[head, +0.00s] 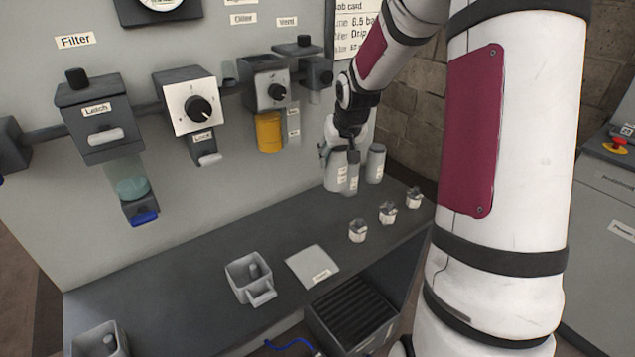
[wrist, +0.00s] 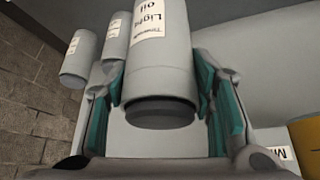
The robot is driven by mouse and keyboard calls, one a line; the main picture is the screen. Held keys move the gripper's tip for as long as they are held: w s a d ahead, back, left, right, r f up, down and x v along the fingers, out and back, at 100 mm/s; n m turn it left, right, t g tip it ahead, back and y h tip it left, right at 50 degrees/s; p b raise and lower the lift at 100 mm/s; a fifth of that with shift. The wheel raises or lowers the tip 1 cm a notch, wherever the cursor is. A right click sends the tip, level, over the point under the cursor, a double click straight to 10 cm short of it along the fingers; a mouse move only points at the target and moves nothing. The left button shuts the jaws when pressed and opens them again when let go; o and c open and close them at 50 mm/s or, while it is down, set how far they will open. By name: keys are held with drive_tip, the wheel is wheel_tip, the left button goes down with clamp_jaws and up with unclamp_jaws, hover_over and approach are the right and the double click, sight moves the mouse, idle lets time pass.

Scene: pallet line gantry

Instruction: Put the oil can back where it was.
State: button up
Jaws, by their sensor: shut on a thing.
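The oil can (wrist: 155,60) is a pale grey cylinder with a dark end and a white label on which "Light oil" can be read. My gripper (wrist: 160,105) is shut on it, with a teal-padded finger on each side. In the head view my gripper (head: 335,150) is at the back right of the bench, among grey labelled cans that partly overlap. Two similar grey cans, one nearer (wrist: 115,38) and one farther (wrist: 80,58), are beside the held can in the wrist view. Whether the held can touches a surface below cannot be told.
The dark bench (head: 195,265) holds several small pale fittings (head: 357,231), a square grey cup (head: 248,278) and a light plate (head: 312,266). Wall units with knobs (head: 190,100) and a yellow container (head: 268,132) are left of my gripper. A brick wall (head: 410,100) stands behind.

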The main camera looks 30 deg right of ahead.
drive_tip(key=w, duration=0.7)
wheel_tip(320, 180, down, 11)
drive_tip(key=shift+w+f+b, duration=0.15)
drive_tip(key=shift+f+b, duration=0.05)
drive_tip(key=shift+b, duration=0.2)
drive_tip(key=shift+a+f, duration=0.15)
drive_tip(key=o, duration=1.5)
